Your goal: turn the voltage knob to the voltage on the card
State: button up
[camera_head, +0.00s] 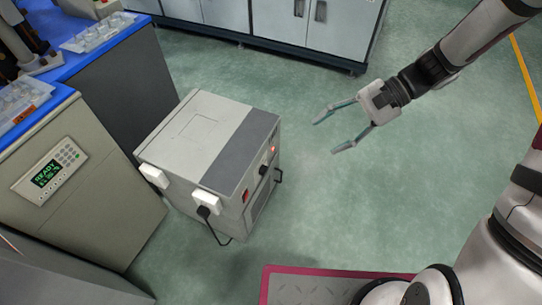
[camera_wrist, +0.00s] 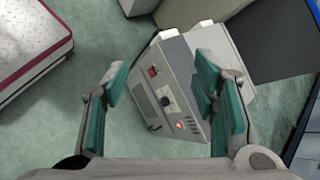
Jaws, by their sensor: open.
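The power supply box (camera_head: 185,140) is a grey-white cabinet with a dark grey strip on top, standing on the floor. Its front panel faces right, toward my gripper (camera_head: 328,135). The voltage knob (camera_head: 264,169) is small and black on that panel; it also shows in the wrist view (camera_wrist: 166,101), between a red switch (camera_wrist: 153,71) and a lit red lamp (camera_wrist: 179,126). The knob's setting is too small to read. My gripper is open and empty, apart from the box, with its fingers (camera_wrist: 160,66) on either side of the panel in the wrist view. I cannot make out a card.
A beige machine (camera_head: 90,190) with a green "READY" display (camera_head: 46,173) stands left of the box. White cabinets (camera_head: 275,25) line the back. The green floor (camera_head: 350,210) around my gripper is clear.

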jog(key=w+a+f+m+t+y+b, duration=0.1)
jog(key=w+f+m+y+b, duration=0.25)
jog(key=f, duration=0.75)
jog(key=w+a+f+m+t+y+b, duration=0.1)
jog(key=w+f+m+y+b, duration=0.3)
jog(key=f, duration=0.6)
jog(key=m+t+b, duration=0.7)
send_near(266, 172)
jog(key=shift+h, duration=0.25)
jog(key=b+x, duration=0.4)
jog(key=x, duration=0.4)
jog(key=shift+w+a+r+b, duration=0.15)
jog(key=shift+w+a+b, duration=0.1)
jog(key=shift+a+b, duration=0.1)
jog(key=c, duration=1.2)
